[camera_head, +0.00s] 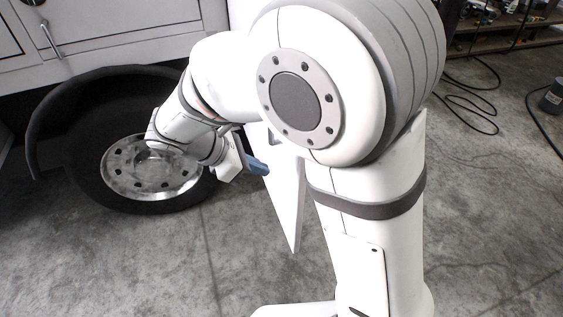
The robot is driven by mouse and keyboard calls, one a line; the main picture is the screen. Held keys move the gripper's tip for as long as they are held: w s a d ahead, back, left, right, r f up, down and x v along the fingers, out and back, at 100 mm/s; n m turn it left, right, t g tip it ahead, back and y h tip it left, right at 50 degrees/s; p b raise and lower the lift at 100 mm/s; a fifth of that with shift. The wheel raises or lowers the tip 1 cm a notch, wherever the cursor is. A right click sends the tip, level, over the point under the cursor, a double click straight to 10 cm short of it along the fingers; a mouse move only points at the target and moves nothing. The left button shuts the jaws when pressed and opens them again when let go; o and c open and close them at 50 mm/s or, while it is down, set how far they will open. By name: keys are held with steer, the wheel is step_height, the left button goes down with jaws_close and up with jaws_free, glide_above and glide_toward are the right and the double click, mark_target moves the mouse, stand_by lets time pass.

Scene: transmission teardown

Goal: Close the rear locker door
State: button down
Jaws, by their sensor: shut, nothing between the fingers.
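A white panel (287,203), which looks like the open rear locker door, stands out from the truck at the middle of the head view. My arm hides most of it, and its lower corner hangs above the floor. My gripper (258,167), with blue fingers, is shut and empty. In the picture it lies just left of the panel, over its left edge. I cannot tell whether they touch. The panel's hinge side and the locker opening are hidden behind my arm.
The white truck body (130,45) fills the upper left, with a door handle (51,38). A truck wheel (150,168) is below it. Dark cables (470,100) and a grey container (552,97) are on the floor at right. The concrete floor at lower left is clear.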

steer(key=w+d+f+p, duration=0.1)
steer(key=d+f, duration=0.1)
steer(key=d, duration=0.3)
steer(key=shift+w+d+p, duration=0.25)
steer(key=shift+d+p, duration=0.05)
steer(key=shift+d, duration=0.05)
